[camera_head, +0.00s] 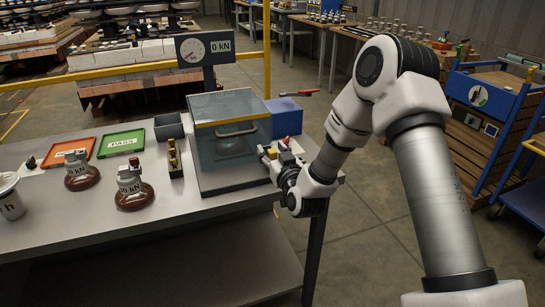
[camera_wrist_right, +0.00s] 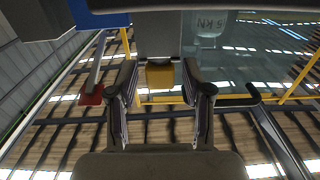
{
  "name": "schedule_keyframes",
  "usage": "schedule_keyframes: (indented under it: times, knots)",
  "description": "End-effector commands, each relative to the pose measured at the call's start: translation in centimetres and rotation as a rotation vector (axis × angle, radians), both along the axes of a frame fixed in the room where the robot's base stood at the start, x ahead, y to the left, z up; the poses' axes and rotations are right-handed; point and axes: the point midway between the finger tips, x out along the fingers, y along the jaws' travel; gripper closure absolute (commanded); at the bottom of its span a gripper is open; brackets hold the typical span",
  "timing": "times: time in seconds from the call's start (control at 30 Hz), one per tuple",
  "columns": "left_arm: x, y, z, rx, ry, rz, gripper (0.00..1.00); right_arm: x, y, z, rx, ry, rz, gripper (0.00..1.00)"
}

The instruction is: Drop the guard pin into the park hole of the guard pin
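My right gripper (camera_head: 270,153) is at the right side of the clear guard box (camera_head: 230,140) on the table. In the right wrist view, its two fingers (camera_wrist_right: 162,85) are apart. A small yellow block (camera_wrist_right: 160,75) shows between the fingertips, with gaps at both sides, below a grey part. I cannot tell whether the yellow block is the guard pin's head. Small red and yellow parts (camera_head: 284,143) show by the gripper in the head view. The park hole cannot be made out. My left gripper is not in view.
A dial gauge (camera_head: 205,48) stands behind the guard box. A blue box (camera_head: 284,116) is at its back right. Two brown insulators (camera_head: 133,190), a green tray (camera_head: 121,143), an orange tray (camera_head: 68,152) and a grey bin (camera_head: 169,127) are to the left. The front of the table is clear.

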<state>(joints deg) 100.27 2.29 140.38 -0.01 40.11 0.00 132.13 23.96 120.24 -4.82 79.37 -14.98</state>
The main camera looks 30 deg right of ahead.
Motion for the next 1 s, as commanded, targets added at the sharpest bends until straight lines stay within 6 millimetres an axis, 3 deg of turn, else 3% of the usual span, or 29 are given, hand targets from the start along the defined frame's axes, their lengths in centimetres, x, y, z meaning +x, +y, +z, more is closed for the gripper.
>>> schedule_keyframes:
  times: [0.03, 0.1, 0.13, 0.57, 0.83, 1.0]
  knots:
    - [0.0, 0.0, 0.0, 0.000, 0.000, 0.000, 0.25, 0.0, 0.0, 0.0, 0.000, 0.000, 0.000, 0.74]
    - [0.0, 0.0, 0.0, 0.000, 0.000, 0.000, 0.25, 0.0, 0.0, 0.0, 0.000, 0.000, 0.000, 0.99]
    - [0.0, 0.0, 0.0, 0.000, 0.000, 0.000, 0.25, 0.0, 0.0, 0.0, 0.000, 0.000, 0.000, 1.00]
    - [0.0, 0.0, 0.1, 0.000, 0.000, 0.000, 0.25, 0.0, 0.0, 0.4, 0.001, 0.001, 0.000, 1.00]
    - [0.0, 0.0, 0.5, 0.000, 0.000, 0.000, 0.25, 0.0, 0.0, 4.0, 0.000, -0.004, 0.001, 1.00]
    - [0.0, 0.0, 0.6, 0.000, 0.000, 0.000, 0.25, -3.6, -1.5, 3.9, 0.008, 0.000, -0.004, 1.00]
